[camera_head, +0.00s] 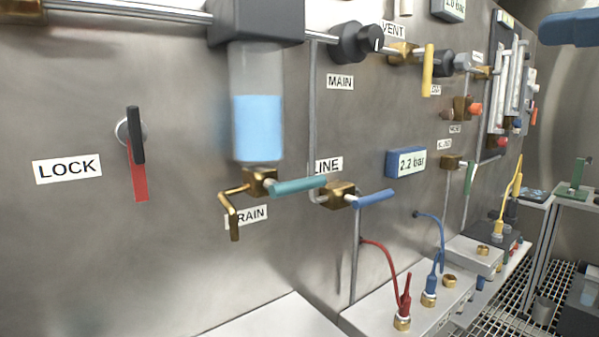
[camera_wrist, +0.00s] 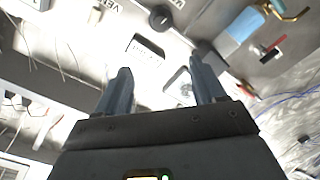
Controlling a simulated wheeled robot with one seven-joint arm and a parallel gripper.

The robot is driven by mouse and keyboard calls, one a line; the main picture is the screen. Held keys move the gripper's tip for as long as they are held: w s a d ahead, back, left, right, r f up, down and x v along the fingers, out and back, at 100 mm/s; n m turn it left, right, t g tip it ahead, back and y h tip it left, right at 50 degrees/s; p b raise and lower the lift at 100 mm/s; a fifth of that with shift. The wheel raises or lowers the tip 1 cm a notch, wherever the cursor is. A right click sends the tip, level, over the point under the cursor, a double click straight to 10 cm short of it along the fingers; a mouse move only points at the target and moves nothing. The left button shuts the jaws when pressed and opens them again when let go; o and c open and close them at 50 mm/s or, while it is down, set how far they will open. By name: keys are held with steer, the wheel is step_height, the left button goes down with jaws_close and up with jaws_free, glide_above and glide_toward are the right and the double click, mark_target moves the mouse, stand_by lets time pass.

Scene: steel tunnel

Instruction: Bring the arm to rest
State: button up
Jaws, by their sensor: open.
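My gripper (camera_wrist: 158,75) shows in the wrist view with its two blue-grey fingers apart and nothing between them. The steel panel (camera_wrist: 100,50) lies beyond the fingertips, seen at a tilt. I cannot tell the exact gap between fingers and panel. In the head view the gripper cannot be clearly made out. A blue rounded part (camera_head: 578,28) enters at the top right edge there, and I cannot tell what it belongs to.
The panel carries a red-and-black LOCK handle (camera_head: 136,150), a bowl of blue liquid (camera_head: 257,125), a teal lever (camera_head: 297,186), a blue lever (camera_head: 375,198) and a 2.2 bar display (camera_head: 406,163). Red (camera_head: 390,260) and blue cables rise from boxes below. A grated floor (camera_head: 500,318) lies lower right.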

steer(key=w+f+m+t+h, duration=0.4)
steer(key=f+m, duration=0.7)
steer(key=f, duration=0.6)
steer(key=s+a+f+m+h+p, duration=0.1)
steer(key=s+f+m+h, duration=0.15)
steer(key=f, duration=0.65)
steer(key=s+f+m+h+p, duration=0.1)
steer(key=s+f+m+h, duration=0.2)
steer(key=f, duration=0.6)
steer(key=s+a+f+m+g+h, duration=0.2)
steer(key=s+a+f+m, duration=0.1)
steer(key=s+f, duration=0.95)
steer(key=s+a+r+n+g+p, duration=0.1)
steer(key=s+n+g, duration=0.1)
steer(key=s, duration=1.7)
steer(key=shift+a+n+y, duration=0.3)
steer(key=shift+n+y, duration=0.15)
steer(key=shift+n, duration=0.1)
